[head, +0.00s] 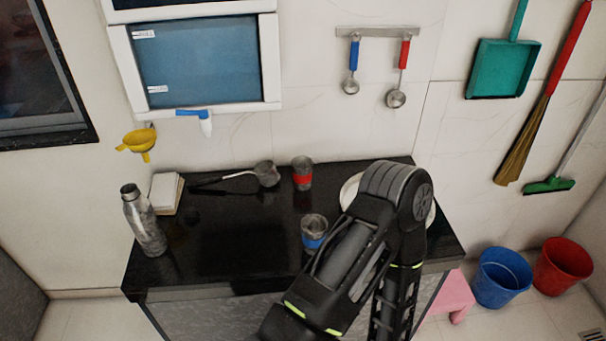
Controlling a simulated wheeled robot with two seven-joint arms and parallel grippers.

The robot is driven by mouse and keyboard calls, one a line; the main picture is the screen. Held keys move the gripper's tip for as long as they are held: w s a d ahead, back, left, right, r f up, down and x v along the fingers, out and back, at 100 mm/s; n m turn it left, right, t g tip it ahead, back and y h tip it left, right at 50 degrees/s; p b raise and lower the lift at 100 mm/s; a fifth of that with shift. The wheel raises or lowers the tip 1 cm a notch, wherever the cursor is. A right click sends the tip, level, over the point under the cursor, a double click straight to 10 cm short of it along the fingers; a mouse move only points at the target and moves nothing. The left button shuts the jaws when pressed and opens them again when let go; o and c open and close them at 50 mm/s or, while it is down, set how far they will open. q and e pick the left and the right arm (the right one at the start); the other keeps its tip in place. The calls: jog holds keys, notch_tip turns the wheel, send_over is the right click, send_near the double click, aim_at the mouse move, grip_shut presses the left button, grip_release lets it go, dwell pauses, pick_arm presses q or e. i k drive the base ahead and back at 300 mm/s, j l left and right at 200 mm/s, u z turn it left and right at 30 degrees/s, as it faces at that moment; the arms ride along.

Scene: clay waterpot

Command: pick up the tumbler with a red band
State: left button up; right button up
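The tumbler with a red band (303,167) is a small grey metal cup standing upright near the back edge of the black counter, close to the wall. A similar tumbler with a blue band (314,225) stands nearer the front, partly beside and behind my black arm. The arm bends over the right part of the counter, with its links running down to the bottom edge. No gripper fingers show in the head view. Nothing of mine touches the red-banded tumbler.
On the black counter (235,250) are a long-handled ladle (266,175), a steel bottle (143,222), a white box (166,193) and a white plate (350,190) mostly behind my arm. The middle-left surface is clear. Blue (502,280) and red (563,268) buckets stand right.

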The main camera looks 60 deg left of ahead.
aim_at(302, 165)
jog(key=i+j, duration=0.2)
jog(key=i, duration=0.2)
jog(key=u, duration=2)
